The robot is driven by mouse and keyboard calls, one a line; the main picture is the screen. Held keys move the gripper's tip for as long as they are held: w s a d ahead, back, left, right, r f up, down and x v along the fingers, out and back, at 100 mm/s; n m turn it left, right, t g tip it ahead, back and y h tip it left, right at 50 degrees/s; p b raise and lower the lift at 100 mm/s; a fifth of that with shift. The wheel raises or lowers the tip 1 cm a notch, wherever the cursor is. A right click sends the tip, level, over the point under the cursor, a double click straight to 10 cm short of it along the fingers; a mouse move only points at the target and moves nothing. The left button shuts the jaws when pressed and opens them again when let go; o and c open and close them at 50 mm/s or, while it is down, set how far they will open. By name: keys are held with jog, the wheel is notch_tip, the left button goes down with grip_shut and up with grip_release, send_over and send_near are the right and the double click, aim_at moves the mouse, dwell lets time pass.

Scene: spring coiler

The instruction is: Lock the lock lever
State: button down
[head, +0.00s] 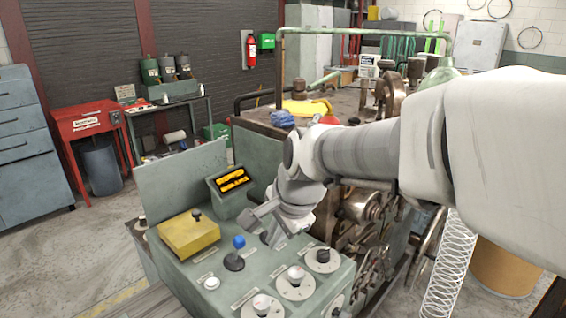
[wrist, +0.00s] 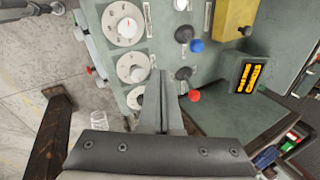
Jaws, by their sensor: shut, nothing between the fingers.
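My gripper (head: 254,216) is over the sloped green control panel (head: 188,270). Its fingers (wrist: 160,98) are together and empty in the wrist view. A lever with a red knob (wrist: 194,95) stands just right of the fingers there, apart from them in the picture. A second lever has a blue knob (wrist: 196,46) on a dark round base. The blue knob (head: 239,242) also shows in the head view, left of and below my gripper. The red knob is hidden there, probably behind my gripper. No readable label shows which one is the lock lever.
Several white and black dials (head: 295,280) sit along the panel's front edge. A yellow box (head: 190,236) with a black knob and a display with orange characters (head: 232,181) are at its back. The coiling machine (head: 362,207) stands close on the right.

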aim_at(239, 249)
jog(key=shift+w+a+f+m, duration=0.2)
jog(key=shift+a, duration=0.2)
jog(key=shift+w+a+f+m, duration=0.2)
jog(key=shift+a, duration=0.15)
jog(key=w+a+f, duration=0.5)
jog(key=w+f, duration=0.1)
jog(key=f, duration=0.2)
jog(key=shift+w+f+p, duration=0.2)
jog(key=shift+w+p, duration=0.05)
jog(key=shift+p, duration=0.05)
jog(key=shift+a+r, duration=0.1)
jog(key=shift+r, duration=0.05)
